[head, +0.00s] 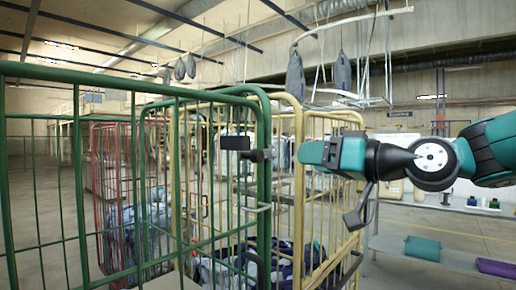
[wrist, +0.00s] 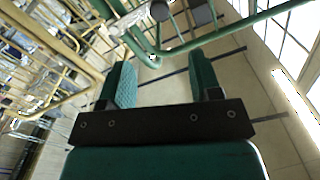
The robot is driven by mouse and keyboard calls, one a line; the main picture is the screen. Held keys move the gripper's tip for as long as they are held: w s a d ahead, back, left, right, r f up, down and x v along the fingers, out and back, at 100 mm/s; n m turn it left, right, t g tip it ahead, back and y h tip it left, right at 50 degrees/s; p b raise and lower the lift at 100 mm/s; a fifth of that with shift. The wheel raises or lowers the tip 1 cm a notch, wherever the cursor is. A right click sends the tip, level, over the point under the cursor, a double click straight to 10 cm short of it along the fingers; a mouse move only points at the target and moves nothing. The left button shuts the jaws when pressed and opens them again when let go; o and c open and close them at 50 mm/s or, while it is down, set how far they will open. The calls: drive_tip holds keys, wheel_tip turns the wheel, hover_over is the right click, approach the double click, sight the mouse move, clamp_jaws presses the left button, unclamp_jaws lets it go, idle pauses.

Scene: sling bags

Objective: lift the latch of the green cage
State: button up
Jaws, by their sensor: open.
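The green cage (head: 130,82) fills the left of the head view, with thin upright bars and a rounded top corner. A black block on a grey bracket, which looks like its latch (head: 237,143), sits at the right upright of the cage. My gripper (head: 302,152) is teal, points left and is to the right of the latch at about its height, apart from it. In the wrist view my gripper (wrist: 162,78) is open, with nothing between its two teal fingers. A green tube (wrist: 150,58) of the cage shows beyond the fingertips. Dark pieces lie near it; I cannot tell which is the latch.
A yellow cage (head: 299,190) stands close behind the green one, below and behind my gripper. A red cage (head: 98,170) is farther left. Dark bags (head: 296,77) hang overhead. A green roll (head: 422,248) lies on a low shelf at right. Floor at the right is largely clear.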

sight(261, 155)
drive_tip(key=p+x, duration=0.5)
drive_tip(key=x, duration=0.7)
drive_tip(key=shift+w+a+r+p, duration=0.15)
drive_tip(key=shift+a+p, duration=0.1)
drive_tip(key=shift+p, duration=0.1)
drive_tip(key=shift+x, duration=0.75)
drive_tip(key=shift+c, duration=0.2)
drive_tip(key=shift+p, duration=0.3)
clamp_jaws()
